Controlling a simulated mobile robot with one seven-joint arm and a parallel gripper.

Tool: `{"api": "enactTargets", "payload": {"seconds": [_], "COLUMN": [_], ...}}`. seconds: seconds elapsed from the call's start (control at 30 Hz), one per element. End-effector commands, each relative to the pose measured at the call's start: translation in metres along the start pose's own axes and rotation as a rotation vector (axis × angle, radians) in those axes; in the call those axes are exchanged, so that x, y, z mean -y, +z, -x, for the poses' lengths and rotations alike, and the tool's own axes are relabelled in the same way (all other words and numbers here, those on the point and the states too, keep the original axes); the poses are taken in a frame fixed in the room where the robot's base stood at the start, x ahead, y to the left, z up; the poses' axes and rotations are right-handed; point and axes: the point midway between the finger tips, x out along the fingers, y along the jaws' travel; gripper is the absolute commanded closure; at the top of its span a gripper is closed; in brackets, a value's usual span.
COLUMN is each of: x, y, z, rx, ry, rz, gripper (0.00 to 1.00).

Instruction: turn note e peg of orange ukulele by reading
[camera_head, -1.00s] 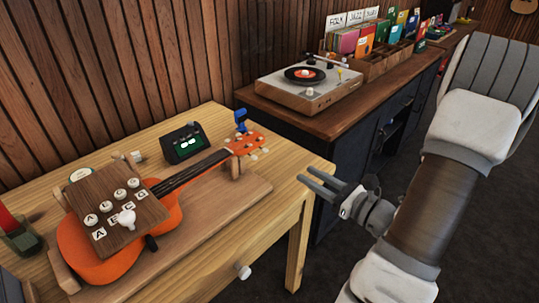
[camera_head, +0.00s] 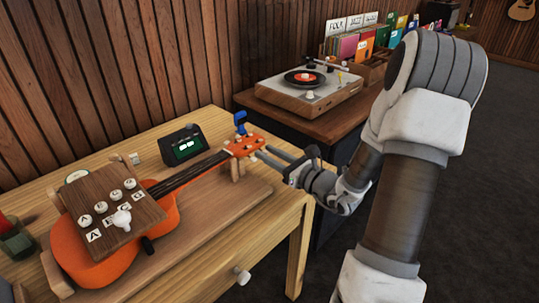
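The orange ukulele (camera_head: 95,262) lies on a wooden stand on the light wood table, its neck pointing to the upper right. Its orange headstock (camera_head: 243,146) has small pale pegs along its edges; which one is the E peg cannot be told. A blue clip (camera_head: 240,122) sits at the headstock. A dark tuner (camera_head: 182,146) with a lit green screen stands behind the neck; its reading is too small to make out. My gripper (camera_head: 264,154) is at the right side of the headstock, its two fingers apart, close to the pegs. Contact with a peg cannot be told.
A wooden board (camera_head: 103,193) with several white knobs and letter cards covers part of the ukulele's body. The table's drawer knob (camera_head: 242,276) faces front. A turntable (camera_head: 309,84) and record bins stand on the dark cabinet behind. The floor at right is clear.

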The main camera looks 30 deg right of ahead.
Motion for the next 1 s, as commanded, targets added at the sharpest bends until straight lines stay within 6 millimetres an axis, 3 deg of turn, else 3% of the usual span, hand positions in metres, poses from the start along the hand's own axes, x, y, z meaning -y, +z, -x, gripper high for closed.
{"api": "enactTargets", "payload": {"seconds": [0.1, 0.3, 0.73, 1.0], "x": [0.0001, 0.0001, 0.0001, 0.0005], "y": [0.0, 0.0, 0.0018, 0.0049], "z": [0.0002, 0.0004, 0.0005, 0.0004], "rx": [0.0, 0.0, 0.0, -0.001], "ry": [0.0, 0.0, 0.0, 0.0], "rz": [0.0, 0.0, -0.027, -0.175], "gripper": [0.67, 1.0, 1.0, 1.0]}}
